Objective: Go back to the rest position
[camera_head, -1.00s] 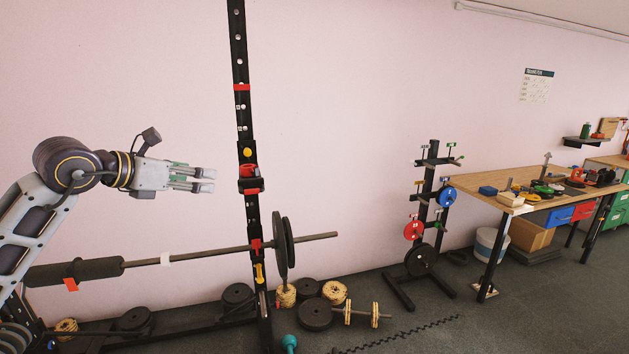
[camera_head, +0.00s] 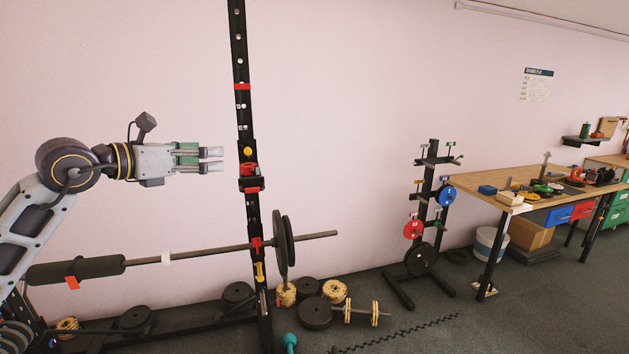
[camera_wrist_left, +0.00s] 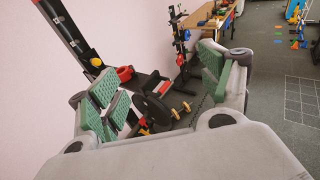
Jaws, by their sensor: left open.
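My left gripper (camera_head: 212,159) is at the left in the head view, raised above the barbell and pointing right toward the rack post. Its fingers are apart and nothing is between them. In the left wrist view my left gripper (camera_wrist_left: 165,95) shows its green finger pads spread wide and empty. My right gripper is not in view.
A black rack post (camera_head: 245,130) stands just right of my gripper. A barbell (camera_head: 215,250) with black plates (camera_head: 283,245) crosses below it. Plates and a dumbbell (camera_head: 360,312) lie on the floor. A plate tree (camera_head: 431,190) and workbench (camera_head: 540,190) stand right.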

